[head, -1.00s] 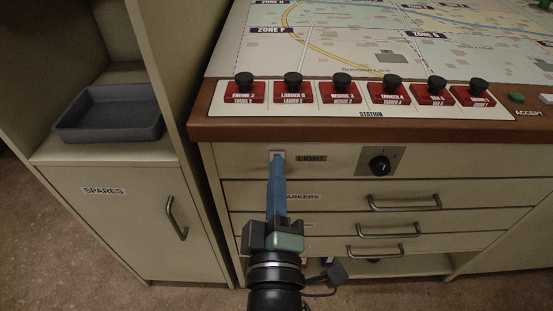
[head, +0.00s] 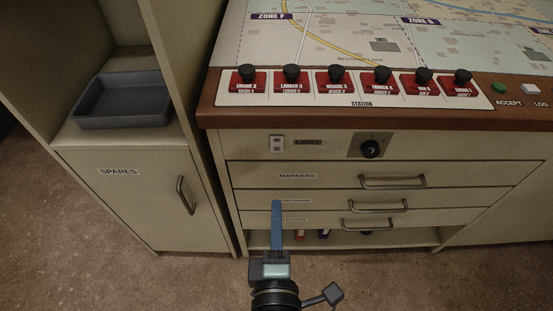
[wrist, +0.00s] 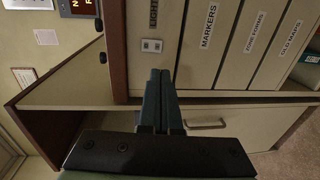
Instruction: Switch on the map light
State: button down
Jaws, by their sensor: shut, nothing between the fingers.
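The light switch (head: 277,143) is a small white plate on the console's top front panel, left of the LIGHT label (head: 307,142). It is uncovered in the head view, and its rocker is too small for me to tell its position. The switch also shows in the wrist view (wrist: 151,46), beyond the fingertips. My gripper (head: 277,204) is shut and empty, with blue fingers. It is apart from the switch, below it in the head view, in front of the lower drawers. The fingers also show side by side in the wrist view (wrist: 160,74).
A rotary knob (head: 370,149) sits right of the label. Drawers with bar handles (head: 393,182) lie below. At left stands the SPARES cabinet (head: 130,205) with a grey tray (head: 125,105).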

aim_at(276, 152)
jog(key=w+b, duration=0.1)
jog(key=w, duration=0.3)
jog(key=w+f, duration=0.1)
jog(key=w, duration=0.3)
jog(key=w+b, duration=0.1)
jog(key=w, duration=0.4)
jog(key=shift+w+f+b, duration=0.1)
jog(key=shift+f+b, duration=0.2)
jog(key=shift+b, duration=0.05)
jog(key=shift+w, duration=0.2)
jog(key=shift+f, duration=0.1)
